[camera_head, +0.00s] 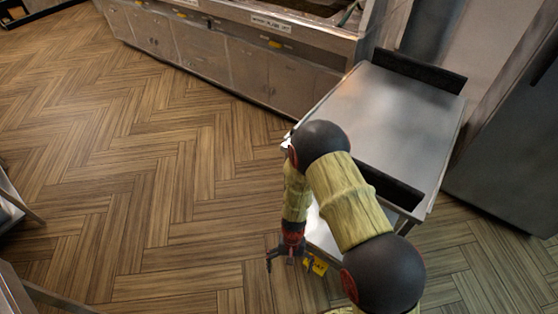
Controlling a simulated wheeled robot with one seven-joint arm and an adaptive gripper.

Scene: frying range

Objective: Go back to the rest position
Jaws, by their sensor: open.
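My gripper (290,263) hangs at the end of my arm, low in the picture, beside the near left side of a steel-topped cart (392,112). Its fingers are apart and point down over the wooden floor, with nothing between them. A small yellow tag (315,265) shows just right of the gripper, partly covered by it; I cannot tell what it is fixed to. My arm crosses in front of the cart and hides part of its near left edge.
The cart top is bare, with dark raised ends. A steel frying range (230,62) with cabinet doors runs along the back. A dark grey cabinet (510,140) stands at right. Steel table parts (12,200) show at the left edge. The herringbone floor (130,170) is open at centre left.

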